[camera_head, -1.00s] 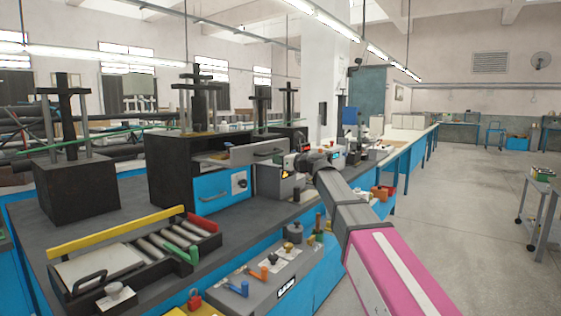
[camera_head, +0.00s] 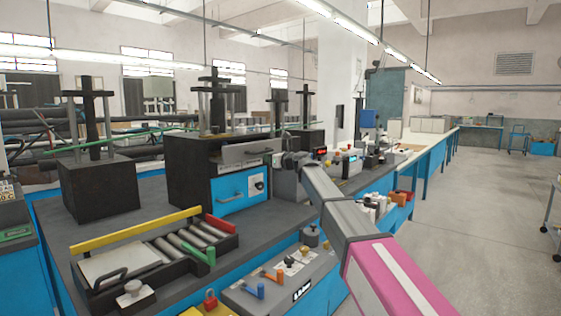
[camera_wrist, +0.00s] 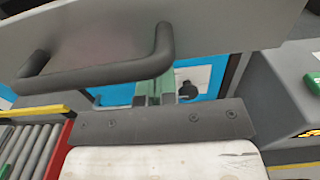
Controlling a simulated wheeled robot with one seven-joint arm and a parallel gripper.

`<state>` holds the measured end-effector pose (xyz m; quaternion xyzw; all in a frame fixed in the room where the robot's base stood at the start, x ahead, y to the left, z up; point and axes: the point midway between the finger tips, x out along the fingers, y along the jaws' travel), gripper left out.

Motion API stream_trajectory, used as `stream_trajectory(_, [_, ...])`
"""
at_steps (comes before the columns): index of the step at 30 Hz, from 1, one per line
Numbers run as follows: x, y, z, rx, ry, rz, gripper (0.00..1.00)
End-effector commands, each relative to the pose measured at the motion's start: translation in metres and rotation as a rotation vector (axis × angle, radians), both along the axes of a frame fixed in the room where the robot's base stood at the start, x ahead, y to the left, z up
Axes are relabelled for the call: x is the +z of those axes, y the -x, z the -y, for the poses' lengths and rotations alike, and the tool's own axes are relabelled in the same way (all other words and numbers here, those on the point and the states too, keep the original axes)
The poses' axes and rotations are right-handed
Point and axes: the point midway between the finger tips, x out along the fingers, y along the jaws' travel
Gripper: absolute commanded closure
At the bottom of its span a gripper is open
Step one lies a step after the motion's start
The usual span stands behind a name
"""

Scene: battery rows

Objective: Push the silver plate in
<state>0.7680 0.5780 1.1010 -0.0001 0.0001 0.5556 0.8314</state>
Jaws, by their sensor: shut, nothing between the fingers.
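The silver plate (camera_head: 248,154) is a grey panel on the upper front of the black box (camera_head: 190,185), above a blue drawer (camera_head: 240,187). In the wrist view the silver plate (camera_wrist: 225,22) fills the top, with a dark bar handle (camera_wrist: 110,68) on its face. In the wrist view my gripper's green fingers (camera_wrist: 160,90) are shut and empty, just below the handle. Their tips are partly hidden by the handle and plate. I cannot tell whether they touch the plate.
A roller tray (camera_head: 105,290) with a yellow bar (camera_head: 135,231) stands in front on the bench. A grey control panel (camera_head: 275,275) with coloured levers is at the bench's front edge. Instruments (camera_head: 345,162) stand to the right. The floor (camera_head: 480,230) on the right is open.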

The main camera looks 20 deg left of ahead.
Motion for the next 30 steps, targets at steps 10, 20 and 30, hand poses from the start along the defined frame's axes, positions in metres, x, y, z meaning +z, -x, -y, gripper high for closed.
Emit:
stream_trajectory(10, [0.0, -0.018, -0.042, 0.0, 0.0, 0.0, 1.0])
stream_trajectory(20, [0.0, -0.019, -0.047, 0.0, 0.0, 0.0, 1.0])
stream_trajectory(30, [0.0, -0.017, -0.041, -0.001, 0.0, 0.0, 1.0])
